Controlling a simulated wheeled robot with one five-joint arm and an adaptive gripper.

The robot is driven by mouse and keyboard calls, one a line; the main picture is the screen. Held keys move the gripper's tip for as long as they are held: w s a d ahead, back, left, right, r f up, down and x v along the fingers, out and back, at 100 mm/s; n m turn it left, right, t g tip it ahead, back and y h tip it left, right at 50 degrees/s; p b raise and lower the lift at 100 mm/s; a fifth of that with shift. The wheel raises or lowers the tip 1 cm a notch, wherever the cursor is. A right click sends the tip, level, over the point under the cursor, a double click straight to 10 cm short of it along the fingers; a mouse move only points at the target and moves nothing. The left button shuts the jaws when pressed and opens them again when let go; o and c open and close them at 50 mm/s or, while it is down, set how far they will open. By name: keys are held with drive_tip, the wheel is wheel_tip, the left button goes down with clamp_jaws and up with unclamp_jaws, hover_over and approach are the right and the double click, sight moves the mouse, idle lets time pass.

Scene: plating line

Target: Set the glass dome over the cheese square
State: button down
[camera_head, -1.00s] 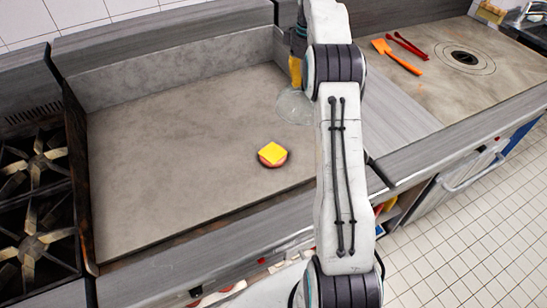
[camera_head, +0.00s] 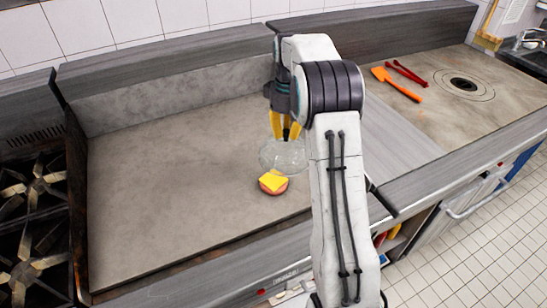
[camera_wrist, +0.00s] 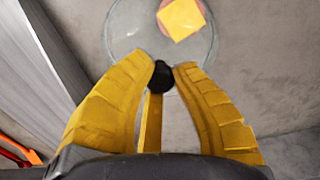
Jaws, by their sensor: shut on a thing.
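The yellow cheese square (camera_head: 272,181) lies on a round pinkish patty (camera_head: 281,190) on the grey griddle. The clear glass dome (camera_head: 283,156) hangs from my gripper (camera_head: 286,132), just behind the cheese in the head view and partly overlapping it. In the wrist view my gripper (camera_wrist: 164,78) has its yellow fingers shut on the dome's black knob. The dome (camera_wrist: 118,28) shows there as a clear circle, and the cheese (camera_wrist: 181,18) is seen through its far part, off-centre. I cannot tell the height of the dome's rim above the griddle.
The griddle (camera_head: 150,200) is bare to the left, with a raised back wall. A burner stove (camera_head: 30,190) stands at far left. An orange spatula (camera_head: 395,83) and red tongs (camera_head: 407,72) lie on the counter at right.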

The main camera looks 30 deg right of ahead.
sight(274, 147)
drive_tip(key=a+f, duration=0.1)
drive_tip(key=a, duration=0.2)
drive_tip(key=s+a+f, duration=0.1)
drive_tip(key=shift+a+f, duration=0.2)
drive_tip(key=shift+f, duration=0.15)
drive_tip(key=shift+f+p, duration=0.55)
drive_tip(key=shift+f, duration=1.45)
drive_tip(key=shift+f+b, duration=0.5)
drive_tip(key=shift+f, duration=0.1)
drive_tip(key=c, duration=1.2)
unclamp_jaws()
drive_tip(key=shift+r, duration=0.1)
